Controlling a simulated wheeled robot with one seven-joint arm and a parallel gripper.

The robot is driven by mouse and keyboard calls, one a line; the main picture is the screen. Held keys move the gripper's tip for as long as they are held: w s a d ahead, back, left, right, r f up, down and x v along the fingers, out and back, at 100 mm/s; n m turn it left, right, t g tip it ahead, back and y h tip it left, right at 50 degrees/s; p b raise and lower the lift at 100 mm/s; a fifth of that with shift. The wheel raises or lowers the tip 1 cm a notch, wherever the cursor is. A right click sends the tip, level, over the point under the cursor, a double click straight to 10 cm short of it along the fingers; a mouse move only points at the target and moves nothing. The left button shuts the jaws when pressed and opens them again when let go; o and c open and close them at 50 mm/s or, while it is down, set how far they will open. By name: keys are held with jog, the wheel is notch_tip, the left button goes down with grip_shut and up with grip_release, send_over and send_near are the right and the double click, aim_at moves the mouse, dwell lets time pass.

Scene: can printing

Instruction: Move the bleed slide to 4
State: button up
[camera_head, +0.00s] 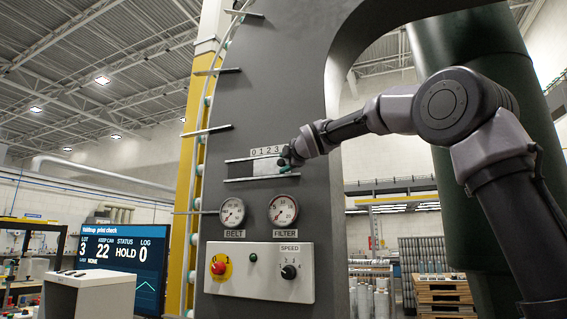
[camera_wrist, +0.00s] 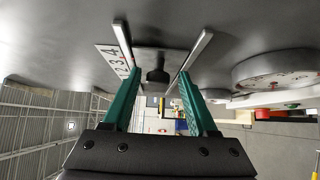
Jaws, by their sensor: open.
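The bleed slide is a grey plate (camera_head: 258,168) between two horizontal rails on the dark machine panel, under a white number scale (camera_head: 267,151) showing 0 to 3; my gripper hides its right end. In the wrist view the slide's black knob (camera_wrist: 157,76) stands out between the rails, with 3 and 4 readable on the scale (camera_wrist: 112,55). My gripper (camera_head: 286,163) is at the slide's right part. Its green fingers (camera_wrist: 160,82) are open, one on each side of the knob, with visible gaps. The knob's exact reading cannot be told.
Below are the belt gauge (camera_head: 232,212), filter gauge (camera_head: 283,210) and a control box (camera_head: 223,288) with a red button (camera_head: 218,268) and speed knob (camera_head: 289,271). Thin rods (camera_head: 207,131) jut from the panel's left edge. A screen (camera_head: 122,258) reads HOLD.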

jog(key=shift+s, duration=0.1)
jog(key=shift+s+r, duration=0.1)
jog(key=shift+s, duration=0.15)
jog(key=v, duration=1)
jog(key=shift+d, duration=0.2)
